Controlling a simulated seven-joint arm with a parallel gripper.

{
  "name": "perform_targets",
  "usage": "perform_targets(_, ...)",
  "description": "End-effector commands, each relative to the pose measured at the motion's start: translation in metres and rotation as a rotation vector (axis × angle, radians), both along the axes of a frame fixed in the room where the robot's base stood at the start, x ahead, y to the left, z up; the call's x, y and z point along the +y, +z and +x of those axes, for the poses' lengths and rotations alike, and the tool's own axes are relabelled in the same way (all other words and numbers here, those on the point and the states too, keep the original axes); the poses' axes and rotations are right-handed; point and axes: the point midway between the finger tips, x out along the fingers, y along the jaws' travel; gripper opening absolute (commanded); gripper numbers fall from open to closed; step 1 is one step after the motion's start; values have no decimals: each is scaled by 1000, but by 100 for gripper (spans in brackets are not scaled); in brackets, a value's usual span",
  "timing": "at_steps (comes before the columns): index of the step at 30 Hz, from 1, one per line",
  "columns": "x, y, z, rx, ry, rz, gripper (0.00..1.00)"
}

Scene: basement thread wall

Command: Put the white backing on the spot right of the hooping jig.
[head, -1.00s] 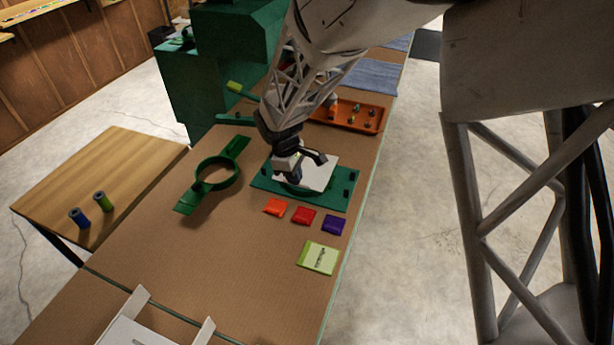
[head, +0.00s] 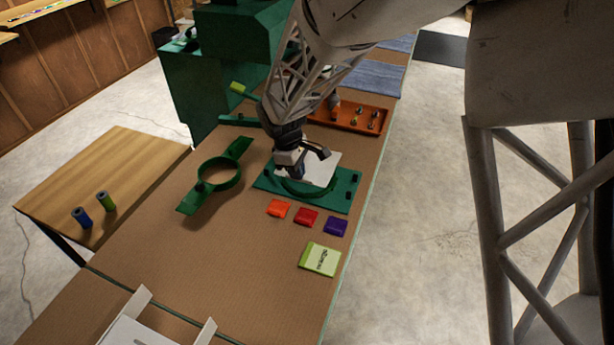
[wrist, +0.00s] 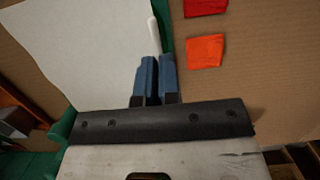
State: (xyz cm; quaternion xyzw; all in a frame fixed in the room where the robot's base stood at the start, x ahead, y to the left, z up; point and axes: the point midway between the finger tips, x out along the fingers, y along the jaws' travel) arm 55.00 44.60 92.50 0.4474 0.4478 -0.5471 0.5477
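The white backing (head: 322,166) is a flat pale sheet above the green hooping jig (head: 338,200), partly covering it. The jig is a flat board with a ring and small dark pegs. My gripper (head: 300,172) is at the sheet's left side. In the wrist view the backing (wrist: 75,50) fills the upper left, and my gripper's blue fingers (wrist: 157,78) are close together on a narrow white upright strip at its edge. The sheet appears held slightly above the jig; the exact gap is hard to tell. Part of the sheet is hidden behind my gripper.
Orange (head: 278,208), red (head: 306,216) and purple (head: 336,226) packets and a light green packet (head: 320,259) lie in front of the jig. A green hoop frame (head: 217,175) lies left. An orange tray (head: 365,118) is behind.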

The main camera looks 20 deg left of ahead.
Motion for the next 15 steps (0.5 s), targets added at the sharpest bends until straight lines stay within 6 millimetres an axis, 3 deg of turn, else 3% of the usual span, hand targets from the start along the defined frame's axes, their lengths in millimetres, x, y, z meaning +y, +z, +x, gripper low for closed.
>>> perform_targets(8, -8, 0, 27, -3, -3, 1, 0)
perform_targets(15, -28, 0, 79, -8, -5, 2, 0)
